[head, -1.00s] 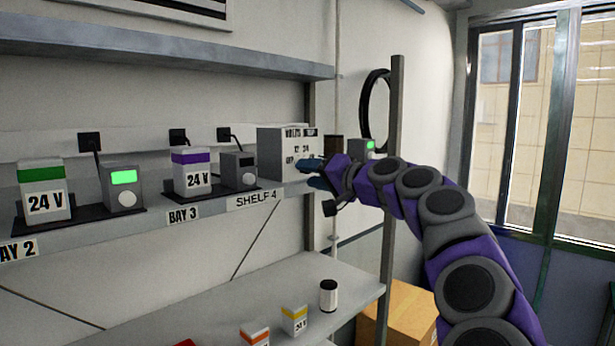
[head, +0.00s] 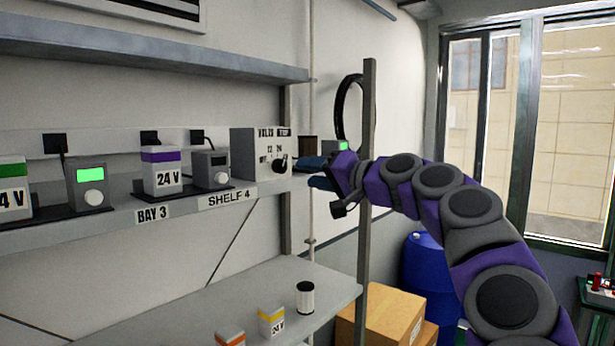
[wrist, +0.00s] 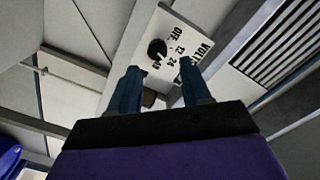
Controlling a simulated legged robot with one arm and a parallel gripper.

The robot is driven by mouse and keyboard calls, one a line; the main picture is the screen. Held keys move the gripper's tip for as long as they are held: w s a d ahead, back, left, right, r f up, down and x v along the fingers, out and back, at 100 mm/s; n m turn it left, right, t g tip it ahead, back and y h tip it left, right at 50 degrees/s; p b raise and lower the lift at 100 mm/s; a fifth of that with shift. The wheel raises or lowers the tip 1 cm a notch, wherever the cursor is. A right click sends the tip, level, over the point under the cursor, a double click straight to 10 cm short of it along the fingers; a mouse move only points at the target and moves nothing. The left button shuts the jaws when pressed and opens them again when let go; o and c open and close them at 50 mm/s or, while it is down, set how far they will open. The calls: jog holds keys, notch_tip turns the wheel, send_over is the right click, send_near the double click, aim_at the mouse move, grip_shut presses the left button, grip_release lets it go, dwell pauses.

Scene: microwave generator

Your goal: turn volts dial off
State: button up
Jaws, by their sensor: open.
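The volts box (head: 257,154) is a light grey case at the right end of the shelf, printed with VOLTS, OFF, 12 and 24. Its round black dial (head: 280,166) is low on the right of its front face. In the wrist view the dial (wrist: 157,48) shows between and beyond the fingertips, with OFF, 12 and 24 beside it. I cannot tell which mark it points to. My gripper (head: 309,172) is open and empty, its blue fingers just right of the dial in the head view. The wrist view shows the fingers (wrist: 160,68) spread, apart from the dial.
The box stands on the shelf marked SHELF 4 (head: 225,199). Left of it are a purple-banded 24 V pack (head: 163,172) and a dark charger (head: 210,170). Cardboard boxes (head: 385,312) and a blue barrel (head: 422,265) are below.

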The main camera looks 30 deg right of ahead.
jog(key=b+v, duration=0.2)
jog(key=v, duration=0.6)
jog(key=shift+d, duration=0.25)
dwell(0.4)
jog(key=shift+s, duration=0.1)
jog(key=b+v, duration=0.1)
jog(key=v, duration=1.6)
jog(key=shift+s+d+f, duration=0.15)
